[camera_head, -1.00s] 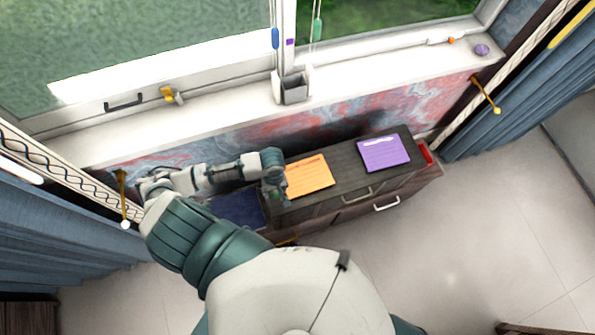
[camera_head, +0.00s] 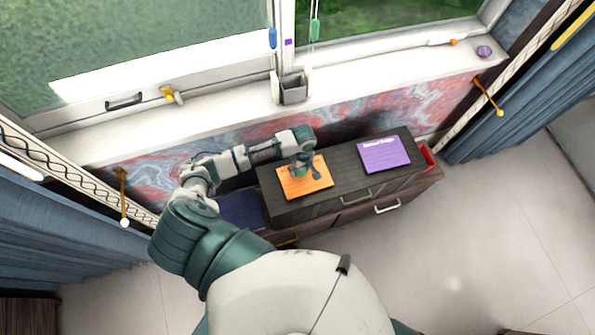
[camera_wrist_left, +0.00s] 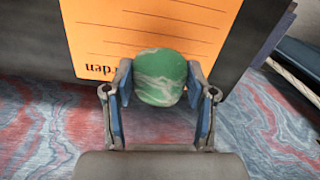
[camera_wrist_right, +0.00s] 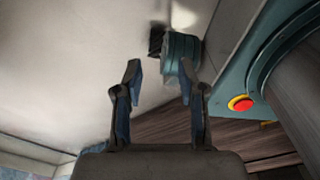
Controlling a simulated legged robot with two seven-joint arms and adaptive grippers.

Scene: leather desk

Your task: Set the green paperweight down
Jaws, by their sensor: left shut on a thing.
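The green paperweight (camera_wrist_left: 160,78) is a rounded, marbled green piece in the left wrist view. My left gripper (camera_wrist_left: 163,90) is shut on it, with a blue-lined finger on each side. In the head view my left gripper (camera_head: 305,170) is over the orange card (camera_head: 303,186) on the dark cabinet top. The orange card also shows behind the paperweight in the left wrist view (camera_wrist_left: 200,30), with ruled lines and part of a word. I cannot tell whether the paperweight touches the card. My right gripper (camera_wrist_right: 160,80) is open and empty in the right wrist view.
A purple card (camera_head: 384,155) lies on the right part of the dark cabinet top (camera_head: 342,163). The white windowsill (camera_head: 230,119) runs behind, with a grey cup (camera_head: 294,90) on it. A dark blue surface (camera_head: 240,209) lies left of the cabinet top.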

